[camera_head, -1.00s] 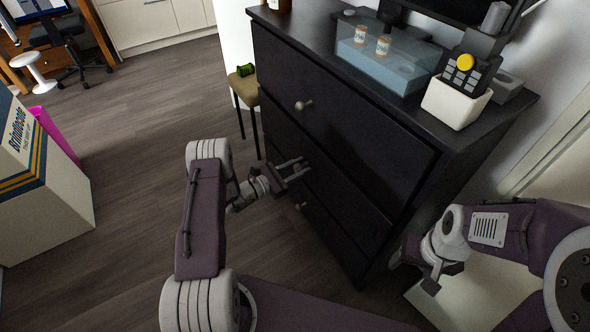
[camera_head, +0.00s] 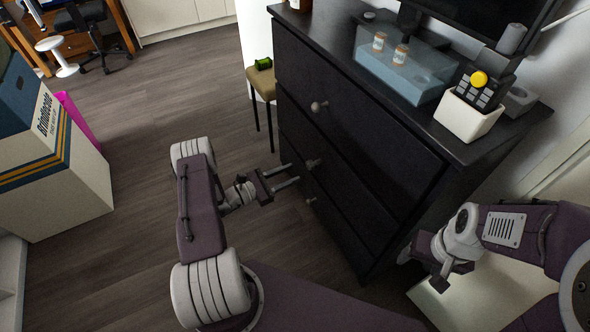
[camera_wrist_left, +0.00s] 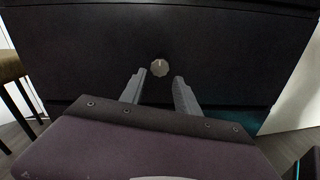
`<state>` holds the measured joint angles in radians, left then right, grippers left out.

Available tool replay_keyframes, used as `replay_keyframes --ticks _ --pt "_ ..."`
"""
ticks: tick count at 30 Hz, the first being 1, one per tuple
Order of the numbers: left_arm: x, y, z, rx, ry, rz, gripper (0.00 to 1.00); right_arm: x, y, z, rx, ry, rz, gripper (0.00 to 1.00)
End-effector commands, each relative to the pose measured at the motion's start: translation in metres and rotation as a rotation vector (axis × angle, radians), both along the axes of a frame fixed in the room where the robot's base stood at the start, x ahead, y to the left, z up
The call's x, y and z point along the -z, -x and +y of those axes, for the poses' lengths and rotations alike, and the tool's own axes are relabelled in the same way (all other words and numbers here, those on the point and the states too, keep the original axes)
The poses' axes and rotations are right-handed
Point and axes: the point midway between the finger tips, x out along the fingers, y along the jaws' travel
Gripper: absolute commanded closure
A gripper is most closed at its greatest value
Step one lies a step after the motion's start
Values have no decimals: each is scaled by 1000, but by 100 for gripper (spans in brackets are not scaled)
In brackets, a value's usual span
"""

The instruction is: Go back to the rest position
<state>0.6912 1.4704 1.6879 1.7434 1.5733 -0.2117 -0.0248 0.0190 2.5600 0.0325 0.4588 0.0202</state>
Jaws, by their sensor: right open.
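My left gripper (camera_head: 287,174) is open and empty, in front of the dark dresser (camera_head: 340,113). Its two fingers point at the middle drawer's knob (camera_head: 313,163) with a small gap between them and it. In the left wrist view the parted fingers (camera_wrist_left: 158,88) show with the round knob (camera_wrist_left: 159,67) beyond them on the drawer front. The drawers look shut. My right gripper (camera_head: 441,283) is at the lower right, beside the dresser's side, pointing down and open, with nothing seen in it.
On the dresser top stand a blue clear box (camera_head: 405,78) with two small bottles and a white pot (camera_head: 467,117). A stool (camera_head: 262,82) stands beyond the dresser. A large printed box (camera_head: 60,165) is at the left. The floor between is clear.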

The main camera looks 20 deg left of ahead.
Motion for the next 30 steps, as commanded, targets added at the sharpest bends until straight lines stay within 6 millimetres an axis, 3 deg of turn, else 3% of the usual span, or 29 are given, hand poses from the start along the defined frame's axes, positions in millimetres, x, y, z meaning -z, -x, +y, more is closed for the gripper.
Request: replay_keyframes --ticks 12,14,16,19,22,25,27,30 --pt "-1 0 -2 9 -3 1 62 1 0 0 0 0 0 35" --pt "-6 2 -13 60 -24 8 62 0 0 0 0 0 0 35" --pt "-19 13 -42 202 -89 32 62 0 0 0 0 0 0 35" --pt "-39 57 -97 527 -277 77 62 0 0 0 0 0 0 35" --pt "-52 122 -126 866 -553 92 62 1 0 0 0 0 0 35" --pt "-59 175 -121 1141 -865 47 62 1 0 0 0 0 0 35" --pt "-63 198 -107 1279 -1070 -12 62 1 0 0 0 0 0 35" --pt "-72 212 -85 1413 -1331 -122 62 1 0 0 0 0 0 35"
